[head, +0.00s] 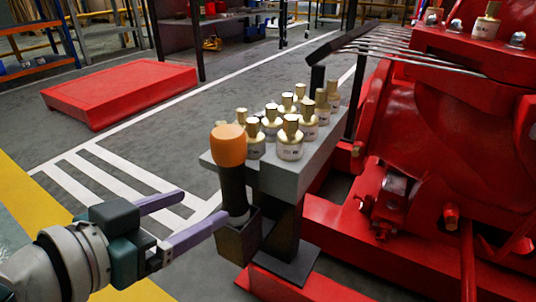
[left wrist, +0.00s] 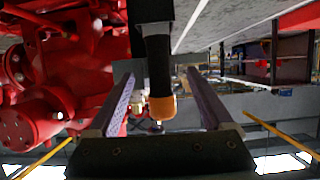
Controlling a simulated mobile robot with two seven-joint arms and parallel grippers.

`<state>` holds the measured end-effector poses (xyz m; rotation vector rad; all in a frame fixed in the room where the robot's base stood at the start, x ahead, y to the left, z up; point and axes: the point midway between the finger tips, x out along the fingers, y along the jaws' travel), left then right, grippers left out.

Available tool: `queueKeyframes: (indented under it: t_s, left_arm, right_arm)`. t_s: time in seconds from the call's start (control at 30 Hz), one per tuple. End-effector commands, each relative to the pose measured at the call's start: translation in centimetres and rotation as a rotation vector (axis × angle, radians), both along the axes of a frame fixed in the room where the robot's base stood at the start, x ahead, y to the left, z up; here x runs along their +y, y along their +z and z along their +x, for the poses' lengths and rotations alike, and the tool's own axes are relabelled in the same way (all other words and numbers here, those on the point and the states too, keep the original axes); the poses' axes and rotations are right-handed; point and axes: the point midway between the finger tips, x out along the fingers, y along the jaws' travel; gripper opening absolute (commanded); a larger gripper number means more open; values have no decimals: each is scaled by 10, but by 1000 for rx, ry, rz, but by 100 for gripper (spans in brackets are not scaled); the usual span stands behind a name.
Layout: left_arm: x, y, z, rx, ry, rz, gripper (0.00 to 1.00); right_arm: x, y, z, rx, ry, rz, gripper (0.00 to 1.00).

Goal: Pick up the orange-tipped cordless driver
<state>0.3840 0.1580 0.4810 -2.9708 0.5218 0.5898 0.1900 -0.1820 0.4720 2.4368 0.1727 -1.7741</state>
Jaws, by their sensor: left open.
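The cordless driver has an orange end (head: 228,146) and a black body (head: 233,188). It stands upright, orange end up, in a dark square holder (head: 238,246) at the front of a grey shelf. My left gripper (head: 204,207) is open and empty, reaching in from the left, with its nearer fingertip close to the driver's lower body. In the left wrist view the driver's black body (left wrist: 158,62) appears between the two open fingers (left wrist: 160,74), orange end lowest in the picture. I cannot tell whether a finger touches it. The driver's lower end is hidden in the holder.
Several gold-capped bottles (head: 290,140) stand on the grey shelf (head: 284,178) just behind the driver. A large red pumpset (head: 440,150) fills the right side. A low red platform (head: 120,92) lies at the back left. Floor left of the shelf is clear.

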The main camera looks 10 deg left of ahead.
Motion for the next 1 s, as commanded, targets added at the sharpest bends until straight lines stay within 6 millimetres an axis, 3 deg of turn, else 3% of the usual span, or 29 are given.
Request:
queueKeyframes:
  t_s: [0.03,0.27,0.5,0.83,1.0]
  left_arm:
    - [-3,-6,8,-4,2,-3,84]
    - [-11,-13,28,-2,1,-1,84]
    - [-25,-23,61,-1,1,-2,84]
    - [-29,-23,69,2,-1,0,84]
    - [-29,-23,69,2,-1,0,67]
  right_arm:
    - [0,-10,0,0,0,0,83]
    - [0,-22,0,0,1,0,83]
    - [0,-52,0,-1,2,-1,83]
    - [-1,-54,0,-1,3,-4,83]
    - [-1,-54,0,-1,3,-4,83]
